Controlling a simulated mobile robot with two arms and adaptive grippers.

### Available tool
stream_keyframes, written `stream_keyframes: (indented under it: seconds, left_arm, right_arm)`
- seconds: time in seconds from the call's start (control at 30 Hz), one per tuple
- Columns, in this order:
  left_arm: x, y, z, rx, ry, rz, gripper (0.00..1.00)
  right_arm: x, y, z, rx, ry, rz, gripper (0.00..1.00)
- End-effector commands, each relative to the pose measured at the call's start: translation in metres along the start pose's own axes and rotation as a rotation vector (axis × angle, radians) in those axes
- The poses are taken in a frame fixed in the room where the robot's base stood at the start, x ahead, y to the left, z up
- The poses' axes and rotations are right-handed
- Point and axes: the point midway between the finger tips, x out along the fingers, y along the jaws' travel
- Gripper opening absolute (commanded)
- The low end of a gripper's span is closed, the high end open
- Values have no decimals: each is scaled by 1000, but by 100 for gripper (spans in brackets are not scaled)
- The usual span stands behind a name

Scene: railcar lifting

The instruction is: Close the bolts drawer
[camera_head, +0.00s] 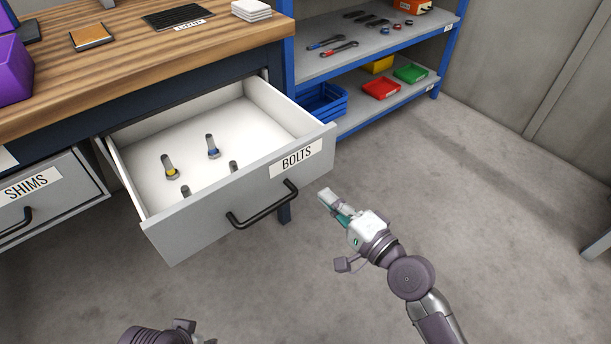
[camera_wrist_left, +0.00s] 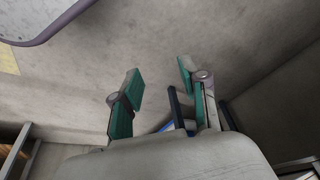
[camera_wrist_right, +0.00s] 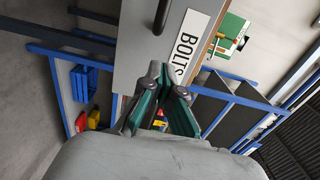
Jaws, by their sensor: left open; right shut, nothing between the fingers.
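The bolts drawer (camera_head: 240,192) is pulled out from under the workbench, with several bolts lying or standing inside on its white floor. Its grey front carries a BOLTS label (camera_head: 297,159) and a black handle (camera_head: 262,212). My right gripper (camera_head: 328,197) is shut and empty, just in front of the drawer's right end, to the right of the handle. In the right wrist view the drawer front (camera_wrist_right: 150,55) and its label (camera_wrist_right: 190,45) are close beyond the shut fingers (camera_wrist_right: 168,85). My left gripper (camera_wrist_left: 155,85) is open and empty, over the floor; in the head view only part of its arm shows at the bottom.
The shims drawer (camera_head: 50,200) is at the left. The wooden workbench top (camera_head: 130,70) is above, holding a purple box (camera_head: 12,70). A blue shelf (camera_head: 380,50) with tools and bins stands right of the bench.

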Motion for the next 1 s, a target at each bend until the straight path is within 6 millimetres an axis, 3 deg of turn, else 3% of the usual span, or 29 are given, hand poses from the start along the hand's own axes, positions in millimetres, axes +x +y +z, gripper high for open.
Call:
stream_keyframes:
  seconds: [0.2, 0.4, 1.0]
  left_arm:
    - [-1, 0, 0, 0, 3, 0, 44]
    - [-11, 0, 0, -1, 8, 0, 44]
    - [-16, 0, 1, -2, 6, 0, 44]
  right_arm:
    - [46, -1, 0, 1, 1, -3, 0]
    - [72, 1, -1, -1, 1, 0, 0]
    - [82, 1, -1, -3, 1, 1, 0]
